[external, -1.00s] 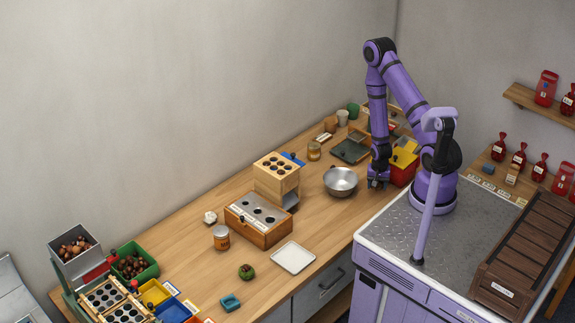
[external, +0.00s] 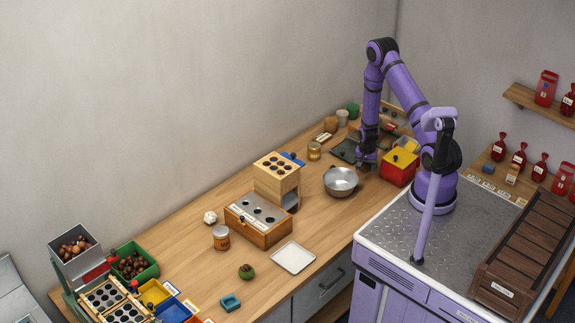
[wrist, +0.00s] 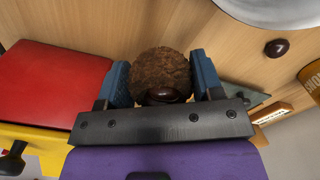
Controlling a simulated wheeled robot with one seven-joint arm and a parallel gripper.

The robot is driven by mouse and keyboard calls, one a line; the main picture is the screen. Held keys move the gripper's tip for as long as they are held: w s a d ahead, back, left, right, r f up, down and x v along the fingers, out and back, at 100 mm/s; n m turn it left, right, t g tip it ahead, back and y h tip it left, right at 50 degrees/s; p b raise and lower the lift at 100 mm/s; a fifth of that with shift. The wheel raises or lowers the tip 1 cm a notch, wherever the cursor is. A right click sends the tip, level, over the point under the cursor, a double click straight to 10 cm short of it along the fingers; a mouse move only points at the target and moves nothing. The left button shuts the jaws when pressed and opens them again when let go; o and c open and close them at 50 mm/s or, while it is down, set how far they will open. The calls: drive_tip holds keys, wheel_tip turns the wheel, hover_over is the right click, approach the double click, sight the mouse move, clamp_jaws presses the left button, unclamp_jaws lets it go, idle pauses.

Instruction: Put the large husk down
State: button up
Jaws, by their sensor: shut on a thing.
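The large husk (wrist: 160,68) is a rough brown ball with a dark shiny chestnut showing at its near side. In the wrist view it sits between the two blue fingers of my gripper (wrist: 161,80), which is shut on it. The husk cannot be made out there. I cannot tell whether it touches the wood.
The bowl's rim (wrist: 275,10) and a loose chestnut (wrist: 276,48) lie beyond the husk to the right in the wrist view. The red box (wrist: 50,82) is close on the left. A dark green tray (external: 347,150) lies behind my gripper. Bare wood is ahead.

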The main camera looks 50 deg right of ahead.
sight(361, 175)
drive_tip(key=shift+w+d, duration=0.25)
drive_tip(key=shift+w, duration=0.6)
drive_tip(key=shift+w+d+f, duration=0.1)
drive_tip(key=shift+w+f, duration=0.15)
drive_tip(key=shift+f, duration=1.6)
drive_tip(key=o, duration=0.9)
drive_tip(key=shift+f, duration=0.1)
drive_tip(key=shift+o, duration=0.2)
